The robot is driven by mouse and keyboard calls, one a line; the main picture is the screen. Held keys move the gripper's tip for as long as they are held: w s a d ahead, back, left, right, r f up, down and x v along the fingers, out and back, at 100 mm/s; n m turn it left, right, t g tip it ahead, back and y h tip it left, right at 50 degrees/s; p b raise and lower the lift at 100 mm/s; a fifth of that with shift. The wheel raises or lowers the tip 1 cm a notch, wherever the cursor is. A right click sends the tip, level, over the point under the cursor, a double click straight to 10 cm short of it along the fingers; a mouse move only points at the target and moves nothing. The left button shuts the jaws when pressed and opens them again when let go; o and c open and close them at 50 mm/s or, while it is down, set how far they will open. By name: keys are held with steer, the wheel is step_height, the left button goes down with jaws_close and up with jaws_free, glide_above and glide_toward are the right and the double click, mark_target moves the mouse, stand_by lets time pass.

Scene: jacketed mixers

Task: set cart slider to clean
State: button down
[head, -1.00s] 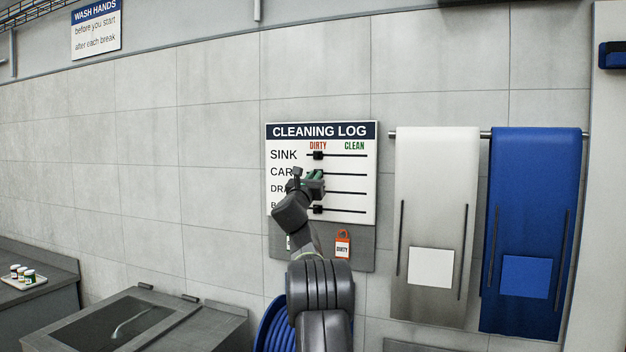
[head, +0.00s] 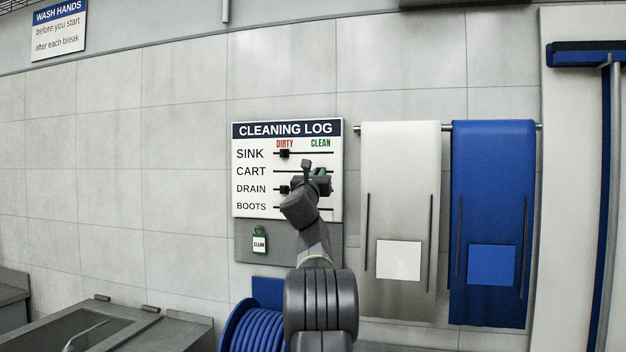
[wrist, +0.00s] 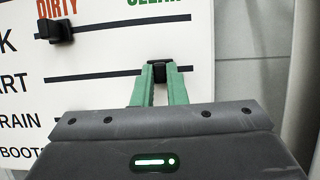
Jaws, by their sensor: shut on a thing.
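The cleaning log board (head: 262,213) hangs on the wall, with rows for sink, cart, drain and boots. In the wrist view, the black cart slider knob (wrist: 158,68) sits on the cart line near its right end, below the green CLEAN heading (wrist: 155,2). My gripper (head: 319,172) is shut on this knob, with one green finger on each side. In the head view, my gripper hides the cart knob and parts of the lower lines. The sink slider (head: 284,153) stands under DIRTY; it also shows in the wrist view (wrist: 56,31).
The drain slider (head: 284,189) is at the left, close to my wrist. A white towel (head: 400,180) and a blue towel (head: 492,190) hang to the right. A blue hose reel (head: 250,335) is below.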

steer(key=shift+d, duration=0.1)
steer(key=c, duration=1.4)
jaws_free()
steer(key=shift+d, duration=0.2)
steer(key=shift+c, duration=0.2)
steer(key=shift+a, duration=0.1)
steer(key=shift+s, duration=0.15)
steer(key=b+v, duration=0.8)
steer(key=v, duration=0.5)
steer(key=shift+s, duration=0.35)
steer(key=shift+w, duration=0.1)
